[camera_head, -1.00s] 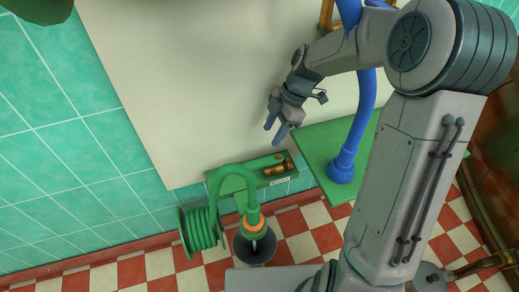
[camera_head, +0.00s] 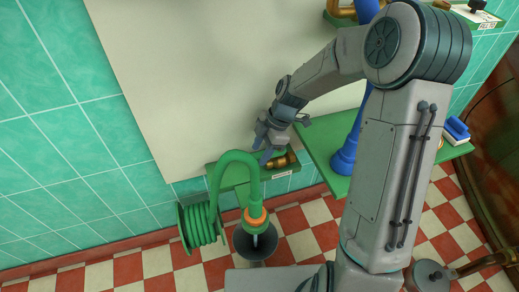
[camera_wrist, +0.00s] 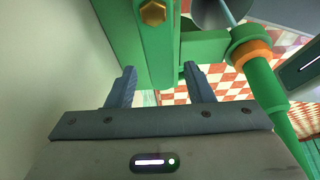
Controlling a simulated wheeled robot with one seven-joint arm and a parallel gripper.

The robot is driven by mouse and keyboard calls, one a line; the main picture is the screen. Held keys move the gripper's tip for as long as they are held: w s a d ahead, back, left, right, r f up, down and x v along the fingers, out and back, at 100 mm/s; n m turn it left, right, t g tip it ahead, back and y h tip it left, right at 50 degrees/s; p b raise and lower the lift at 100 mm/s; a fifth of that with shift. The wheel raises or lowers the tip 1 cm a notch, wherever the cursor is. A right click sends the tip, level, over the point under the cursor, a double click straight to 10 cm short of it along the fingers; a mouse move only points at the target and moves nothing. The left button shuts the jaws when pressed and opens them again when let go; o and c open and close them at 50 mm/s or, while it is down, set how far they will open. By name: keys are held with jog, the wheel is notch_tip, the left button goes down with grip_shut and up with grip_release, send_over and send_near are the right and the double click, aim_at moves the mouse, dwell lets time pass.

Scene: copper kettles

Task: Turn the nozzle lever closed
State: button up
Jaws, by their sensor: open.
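A green hose (camera_head: 238,160) arches down to a nozzle with an orange collar (camera_head: 256,218), pointing into a dark funnel-shaped bucket (camera_head: 256,243). The orange collar (camera_wrist: 250,53) is at the upper right in the wrist view. A brass valve (camera_head: 281,162) sits on the green wall shelf (camera_head: 225,176), partly hidden by my gripper. A green bar with a brass hex bolt (camera_wrist: 152,13), seemingly the lever, runs down the wrist view. My gripper (camera_head: 264,147) is open just above the valve. In the wrist view the bar's lower end lies between its two fingers (camera_wrist: 160,76); I cannot tell whether they touch it.
The pale wall panel (camera_head: 200,90) is close behind my gripper. A coiled green hose reel (camera_head: 201,224) hangs at the lower left. A blue pipe (camera_head: 350,145) stands on a green table (camera_head: 318,150) to the right.

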jog(key=shift+a, duration=0.1)
grip_shut()
jog(key=shift+s, duration=0.1)
